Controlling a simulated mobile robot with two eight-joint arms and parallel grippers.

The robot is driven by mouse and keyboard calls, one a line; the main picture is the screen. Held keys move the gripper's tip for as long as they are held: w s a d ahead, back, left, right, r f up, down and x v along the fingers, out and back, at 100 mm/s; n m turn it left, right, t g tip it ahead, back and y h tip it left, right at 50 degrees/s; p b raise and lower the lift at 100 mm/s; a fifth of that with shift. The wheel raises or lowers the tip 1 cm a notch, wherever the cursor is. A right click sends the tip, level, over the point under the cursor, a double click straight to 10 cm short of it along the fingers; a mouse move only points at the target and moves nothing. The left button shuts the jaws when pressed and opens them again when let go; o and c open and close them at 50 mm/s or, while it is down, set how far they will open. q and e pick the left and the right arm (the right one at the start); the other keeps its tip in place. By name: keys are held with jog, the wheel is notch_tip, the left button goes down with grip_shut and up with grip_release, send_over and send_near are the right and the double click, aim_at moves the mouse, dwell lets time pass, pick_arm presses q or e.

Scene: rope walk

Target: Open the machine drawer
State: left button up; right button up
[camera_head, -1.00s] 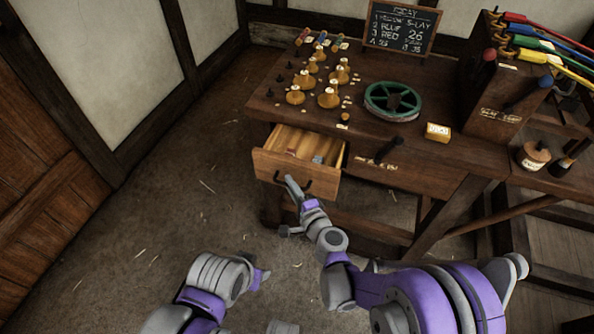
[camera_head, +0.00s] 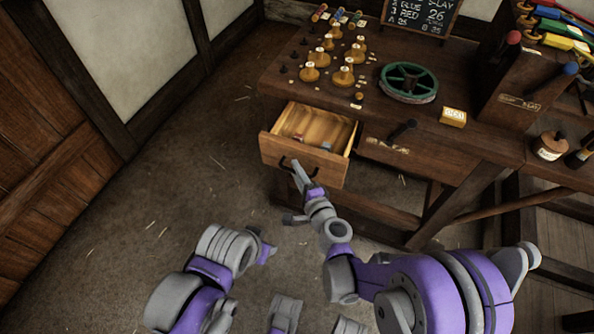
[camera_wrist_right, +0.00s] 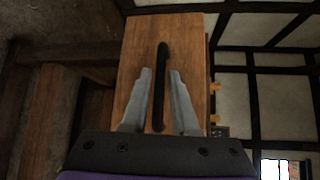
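The wooden machine drawer (camera_head: 315,128) stands pulled out from the left front of the workbench, with a few small items inside. Its plain front (camera_head: 325,168) has a dark bar handle (camera_head: 284,161), which also shows in the right wrist view (camera_wrist_right: 160,80). My right gripper (camera_head: 299,172) is at the handle. In the right wrist view its two fingers (camera_wrist_right: 160,95) stand on either side of the bar, with a visible gap to each, so it is open. My left gripper (camera_head: 268,252) is low over the floor, away from the drawer; its finger opening is unclear.
A dark lever (camera_head: 403,130) sticks out right of the drawer. Floor (camera_head: 170,190) at the left is clear.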

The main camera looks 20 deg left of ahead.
pick_arm(q)
jog(key=shift+r, duration=0.35)
pick_arm(e)
jog(key=v, duration=1.1)
jog(key=s+d+n+g+h, duration=0.4)
jog(key=s+d+n+h, duration=0.3)
jog(key=d, duration=0.7)
jog(key=s+d+n+g+h, duration=0.35)
jog(key=s+d, duration=0.45)
jog(key=d, duration=0.6)
pick_arm(q)
notch_tip(320, 180, up, 20)
jog(key=w+p, duration=0.1)
jog(key=p, duration=1.7)
jog(key=shift+w+r+t, duration=0.15)
jog(key=shift+w+t, duration=0.2)
jog(key=shift+t, duration=0.05)
pick_arm(e)
notch_tip(320, 180, up, 21)
jog(key=w+t, duration=0.1)
jog(key=shift+w+h, duration=0.35)
